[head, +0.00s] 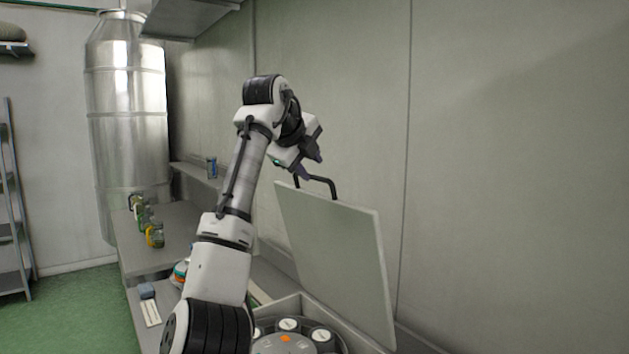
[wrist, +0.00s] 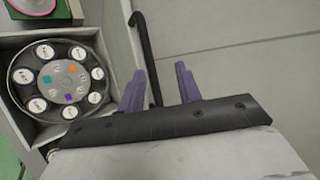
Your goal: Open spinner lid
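The spinner lid (head: 335,262) is a pale flat panel, raised and tilted steeply upright over the spinner box (head: 292,306). A black bar handle (head: 326,183) stands at its top edge. The round rotor (wrist: 62,82) with several white-capped tubes lies uncovered in the box. My gripper (head: 305,173) is beside the handle at the lid's top. In the wrist view its purple fingers (wrist: 160,85) are spread apart. The handle (wrist: 147,50) passes near the left finger and does not look clamped. Whether it touches that finger cannot be told.
The wall (head: 510,170) is close behind the lid. Several jars (head: 152,234) stand on the grey bench (head: 172,245) at left, with a blue can (head: 212,167) on a ledge. A tall steel tank (head: 127,120) stands behind. Green floor is free at far left.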

